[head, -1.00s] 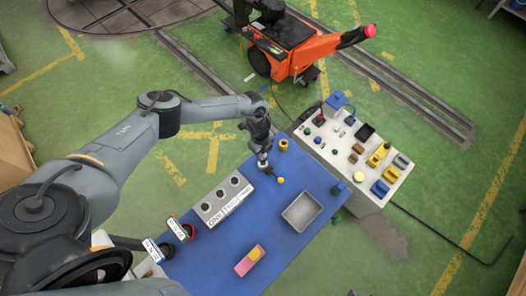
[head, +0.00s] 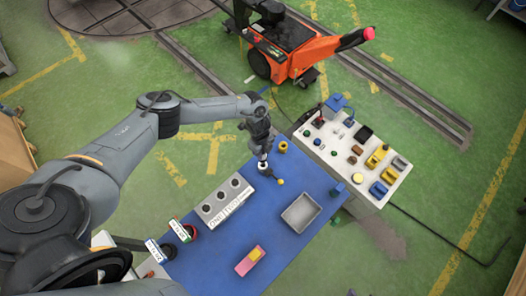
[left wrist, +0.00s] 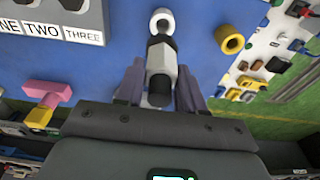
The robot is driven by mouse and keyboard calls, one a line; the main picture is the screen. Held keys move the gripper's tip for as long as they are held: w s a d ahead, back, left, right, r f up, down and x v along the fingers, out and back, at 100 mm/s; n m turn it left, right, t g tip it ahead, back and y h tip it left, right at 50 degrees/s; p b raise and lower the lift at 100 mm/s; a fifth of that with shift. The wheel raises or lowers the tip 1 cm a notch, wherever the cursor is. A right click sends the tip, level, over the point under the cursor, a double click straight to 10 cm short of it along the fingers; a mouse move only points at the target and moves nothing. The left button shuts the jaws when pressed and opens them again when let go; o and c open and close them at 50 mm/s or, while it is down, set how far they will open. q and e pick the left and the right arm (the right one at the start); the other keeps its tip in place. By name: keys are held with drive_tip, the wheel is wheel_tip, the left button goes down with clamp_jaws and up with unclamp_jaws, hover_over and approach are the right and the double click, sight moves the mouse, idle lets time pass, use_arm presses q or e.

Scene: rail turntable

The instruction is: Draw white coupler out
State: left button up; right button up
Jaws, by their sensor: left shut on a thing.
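My left gripper (head: 264,170) is over the blue table, just right of the label block. In the left wrist view, its two fingers (left wrist: 160,80) are shut on the white coupler (left wrist: 161,58), a white and grey body with a black end (left wrist: 159,92). A pale metal ring (left wrist: 162,20) shows just beyond the coupler's far end. I cannot tell whether the two are joined. In the head view the gripper mostly hides the coupler. My right gripper is not in view.
The grey label block (head: 222,203) stands left of the gripper. A crowded white table (head: 350,172) stands at right.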

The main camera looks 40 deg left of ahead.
use_arm(q)
drive_tip(key=shift+r+p, duration=1.15)
drive_tip(key=shift+r, duration=1.25)
